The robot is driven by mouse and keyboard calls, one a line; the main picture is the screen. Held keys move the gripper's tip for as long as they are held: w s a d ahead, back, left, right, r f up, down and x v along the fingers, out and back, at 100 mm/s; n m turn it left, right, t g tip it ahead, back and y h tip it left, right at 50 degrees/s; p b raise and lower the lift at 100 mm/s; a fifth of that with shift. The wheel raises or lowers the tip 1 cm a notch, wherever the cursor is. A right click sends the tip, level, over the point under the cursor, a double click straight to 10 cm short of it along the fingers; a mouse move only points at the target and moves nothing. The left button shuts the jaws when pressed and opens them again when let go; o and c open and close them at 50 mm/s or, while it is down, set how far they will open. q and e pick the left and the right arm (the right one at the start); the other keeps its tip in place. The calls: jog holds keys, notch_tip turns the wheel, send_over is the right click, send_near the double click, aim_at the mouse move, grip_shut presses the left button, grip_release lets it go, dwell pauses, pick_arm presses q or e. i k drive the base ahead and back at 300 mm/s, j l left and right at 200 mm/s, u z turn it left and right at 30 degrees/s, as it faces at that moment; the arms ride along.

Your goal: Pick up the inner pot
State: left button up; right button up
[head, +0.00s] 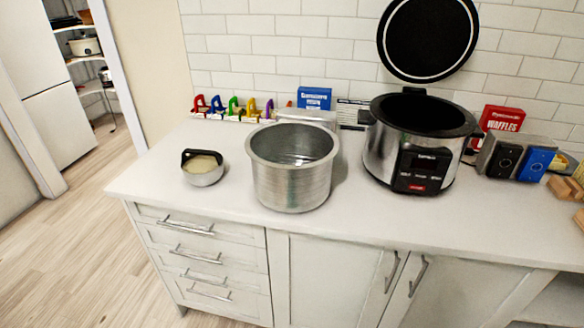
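The inner pot (292,180) is a silver metal pot, open at the top and empty as far as its inside shows. It stands upright on the white countertop (235,205), near the front edge. To its right stands the cooker (398,150), silver and black, with its round black lid raised (428,38) and its dark cavity open. Neither of my grippers is in the head view.
A small metal cup with a black handle (203,172) stands left of the pot. Colored clips (235,108), a blue box (314,98) and a red waffles box (500,120) line the tiled wall. A toaster (505,155) stands at the right. The counter's front left is clear.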

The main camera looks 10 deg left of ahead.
aim_at(292, 161)
jog(key=i+j, duration=0.8)
jog(key=i, duration=0.15)
jog(key=u, duration=0.05)
